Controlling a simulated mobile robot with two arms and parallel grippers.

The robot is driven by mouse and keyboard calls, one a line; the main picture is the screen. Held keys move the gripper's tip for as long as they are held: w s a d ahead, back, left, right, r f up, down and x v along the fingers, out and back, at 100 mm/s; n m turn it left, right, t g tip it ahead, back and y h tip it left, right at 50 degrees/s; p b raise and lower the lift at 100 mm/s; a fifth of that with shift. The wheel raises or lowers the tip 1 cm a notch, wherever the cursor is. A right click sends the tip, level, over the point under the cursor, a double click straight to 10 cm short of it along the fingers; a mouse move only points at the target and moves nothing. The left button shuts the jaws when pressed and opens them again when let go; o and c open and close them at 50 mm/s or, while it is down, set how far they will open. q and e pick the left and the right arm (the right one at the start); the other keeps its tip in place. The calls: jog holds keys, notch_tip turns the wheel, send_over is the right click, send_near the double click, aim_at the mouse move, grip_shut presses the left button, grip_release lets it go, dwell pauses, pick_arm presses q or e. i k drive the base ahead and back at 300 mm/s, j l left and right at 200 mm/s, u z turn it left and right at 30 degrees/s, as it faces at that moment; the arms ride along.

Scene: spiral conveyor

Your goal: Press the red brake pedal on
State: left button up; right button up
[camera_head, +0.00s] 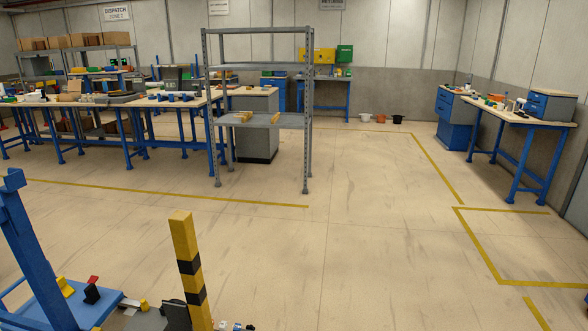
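A small red piece (93,280), which looks like the red brake pedal, shows at the lower left. It sits by a black block (91,294) on a blue platform (103,311). It is too small to tell whether it is pressed down. A yellow piece (65,287) is just left of it. Neither of my grippers can be made out in this view.
A yellow and black post (187,265) stands right of the pedal. A blue upright (33,255) stands on its left. A grey shelf rack (263,121) and workbenches (526,118) are farther off. The floor at centre and right is clear.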

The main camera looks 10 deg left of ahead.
aim_at(93, 278)
jog(key=i+z, duration=0.25)
jog(key=i, duration=1.85)
jog(key=i+u, duration=0.95)
jog(key=i+l+u, duration=0.3)
jog(key=u, duration=0.2)
jog(key=i+j+u, duration=0.1)
jog(key=u, duration=0.35)
jog(key=i+u, duration=0.35)
jog(key=u, duration=0.15)
jog(key=i+l+u, duration=0.15)
jog(key=u, duration=0.3)
jog(key=i+l+u, duration=0.15)
jog(key=u, duration=0.3)
jog(key=i+l, duration=0.1)
jog(key=l, duration=0.4)
jog(key=i+l, duration=0.2)
jog(key=l, duration=0.15)
jog(key=i+l, duration=0.25)
jog(key=i+l+u, duration=0.1)
jog(key=l, duration=0.3)
jog(key=i+l, duration=0.3)
jog(key=i, duration=0.9)
jog(key=i+l+u, duration=0.1)
jog(key=i, duration=0.85)
